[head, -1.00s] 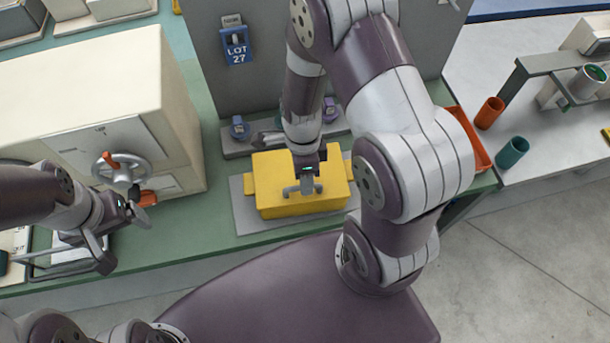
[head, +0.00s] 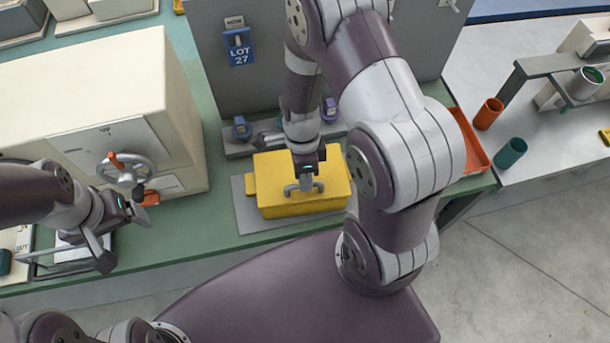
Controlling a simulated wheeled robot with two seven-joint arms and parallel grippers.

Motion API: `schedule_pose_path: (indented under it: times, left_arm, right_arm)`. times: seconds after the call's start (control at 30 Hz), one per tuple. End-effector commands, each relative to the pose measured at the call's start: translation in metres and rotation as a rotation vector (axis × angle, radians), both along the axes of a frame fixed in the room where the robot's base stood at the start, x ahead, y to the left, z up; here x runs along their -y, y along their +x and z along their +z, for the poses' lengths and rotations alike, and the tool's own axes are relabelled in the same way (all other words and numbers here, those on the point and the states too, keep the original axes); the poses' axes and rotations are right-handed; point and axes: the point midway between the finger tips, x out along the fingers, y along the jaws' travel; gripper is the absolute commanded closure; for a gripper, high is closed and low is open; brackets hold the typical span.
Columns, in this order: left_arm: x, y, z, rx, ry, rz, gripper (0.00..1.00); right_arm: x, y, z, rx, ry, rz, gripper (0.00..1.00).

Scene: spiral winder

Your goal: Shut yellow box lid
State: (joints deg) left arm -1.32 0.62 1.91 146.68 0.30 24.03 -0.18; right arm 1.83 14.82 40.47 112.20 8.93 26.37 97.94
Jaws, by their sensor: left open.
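The yellow box (head: 300,206) sits on a grey plate on the green bench. Its yellow lid (head: 270,166) lies over the top, and no opening shows from here. A grey bar handle (head: 291,189) is on the lid. My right gripper (head: 306,183) points down at the middle of this handle. Its fingertips are too small and hidden to show whether they grip it. My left gripper (head: 140,207) is open and empty, well left of the box, near the cream cabinet's handwheel.
The cream cabinet (head: 85,95) with its handwheel (head: 126,169) stands left of the box. A grey upright panel (head: 270,75) with a blue LOT 27 tag is behind. Orange and teal cups (head: 511,153) stand at the right. The bench front between my grippers is clear.

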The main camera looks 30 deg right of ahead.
Motion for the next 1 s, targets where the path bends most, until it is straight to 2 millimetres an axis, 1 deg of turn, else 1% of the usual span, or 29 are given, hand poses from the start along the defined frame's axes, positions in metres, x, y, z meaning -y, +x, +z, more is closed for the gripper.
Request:
schedule_pose_path:
  times: [0.03,0.1,0.2,0.4,0.7,1.0]
  left_arm:
    - [0.000,0.000,0.011,0.000,0.000,0.000,0.13]
    - [0.000,0.000,0.019,0.000,0.000,0.000,0.13]
    - [0.000,0.000,0.031,0.000,0.000,0.000,0.13]
    - [0.000,0.000,0.048,0.000,0.000,0.000,0.13]
    - [0.000,0.000,0.061,0.000,0.000,0.000,0.13]
    - [0.000,0.000,0.065,0.000,0.000,0.000,0.13]
  right_arm:
    - [0.001,0.003,0.009,-0.020,0.007,-0.002,0.89]
    - [0.002,0.006,0.014,-0.059,0.020,-0.002,0.89]
    - [0.004,0.011,0.023,-0.060,0.021,0.000,0.89]
    - [0.008,0.025,0.036,-0.058,0.020,-0.001,0.89]
    - [0.014,0.043,0.047,-0.058,0.020,0.000,0.89]
    - [0.016,0.050,0.050,-0.058,0.020,0.000,0.89]
